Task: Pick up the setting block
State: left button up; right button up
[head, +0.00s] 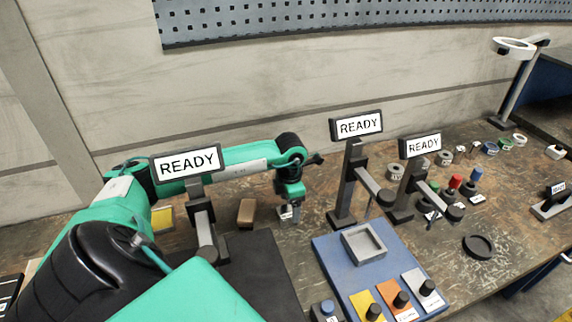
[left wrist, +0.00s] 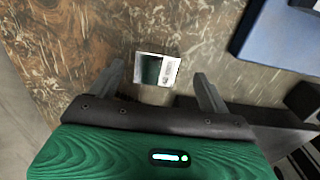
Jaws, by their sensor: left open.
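A small block with a white and dark green top, which I take to be the setting block (left wrist: 157,69), lies on the worn brown bench in the left wrist view. In the head view it is a small pale shape (head: 284,212), partly hidden by my gripper. My left gripper (head: 291,214) points down over it, open and empty. In the left wrist view the two fingers stand apart on either side of the block, with gaps on both sides. How far the fingertips reach down beside it I cannot tell. My right gripper is not in view.
A brown block (head: 246,212) stands left of the gripper. Stands with READY signs (head: 358,125) rise to the right and left. A blue board (head: 335,258) with a grey tray (head: 364,244) and knobs lies at the right front. A perforated panel (head: 350,22) hangs behind.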

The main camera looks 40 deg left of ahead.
aim_at(286, 211)
pick_arm(q)
jog(key=f, duration=0.1)
jog(key=f+b, duration=0.1)
jog(key=f, duration=0.1)
jog(key=a+f+b, duration=0.1)
jog(key=shift+s+f, duration=0.4)
jog(key=c, duration=0.8)
jog(key=shift+w+r, duration=0.1)
grip_shut()
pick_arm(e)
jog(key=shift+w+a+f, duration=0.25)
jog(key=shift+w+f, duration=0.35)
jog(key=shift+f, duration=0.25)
pick_arm(q)
jog(key=shift+r, duration=0.1)
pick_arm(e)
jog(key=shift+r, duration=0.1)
